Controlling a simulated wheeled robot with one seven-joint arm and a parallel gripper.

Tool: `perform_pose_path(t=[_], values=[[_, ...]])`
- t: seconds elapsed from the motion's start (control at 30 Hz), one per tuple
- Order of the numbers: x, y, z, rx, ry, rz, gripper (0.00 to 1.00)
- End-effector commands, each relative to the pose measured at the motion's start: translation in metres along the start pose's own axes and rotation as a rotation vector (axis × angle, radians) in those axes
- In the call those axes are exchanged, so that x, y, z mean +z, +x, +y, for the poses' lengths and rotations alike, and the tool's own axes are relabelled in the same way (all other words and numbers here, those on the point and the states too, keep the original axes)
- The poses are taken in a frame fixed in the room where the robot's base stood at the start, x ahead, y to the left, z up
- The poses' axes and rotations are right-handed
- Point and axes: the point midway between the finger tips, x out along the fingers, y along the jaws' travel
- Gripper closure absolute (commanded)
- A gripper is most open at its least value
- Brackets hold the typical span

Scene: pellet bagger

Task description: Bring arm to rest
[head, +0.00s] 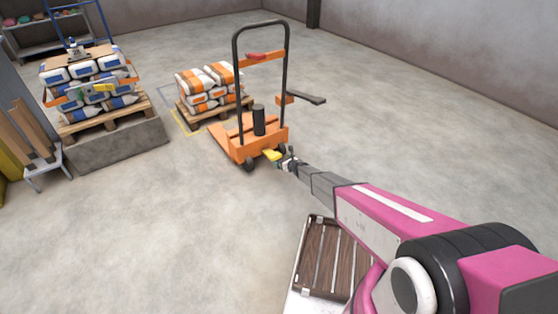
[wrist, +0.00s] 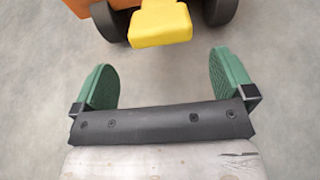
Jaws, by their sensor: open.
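My arm, pink and grey, reaches from the lower right toward the middle of the head view. My gripper (head: 282,162) is at its end, in front of the orange pallet truck (head: 262,140). In the wrist view my gripper (wrist: 162,78) shows two green finger pads spread wide with only bare floor between them. A yellow pedal (wrist: 160,22) on the truck lies just beyond the fingertips, apart from them in that view. The pedal also shows in the head view (head: 272,155). Nothing is held.
A pallet of orange-and-white bags (head: 208,88) stands behind the truck. A pallet of blue-and-white bags (head: 90,75) rests on a concrete block (head: 118,142) at left. Shelving (head: 40,40) is at the back left. Open floor (head: 420,120) lies right of the truck.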

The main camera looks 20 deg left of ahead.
Motion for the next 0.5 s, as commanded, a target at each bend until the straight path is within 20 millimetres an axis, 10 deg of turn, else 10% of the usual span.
perform_pose_path(t=[0.5], values=[[0.0001,-0.0153,-0.0004,0.000,0.000,0.000,0.00]])
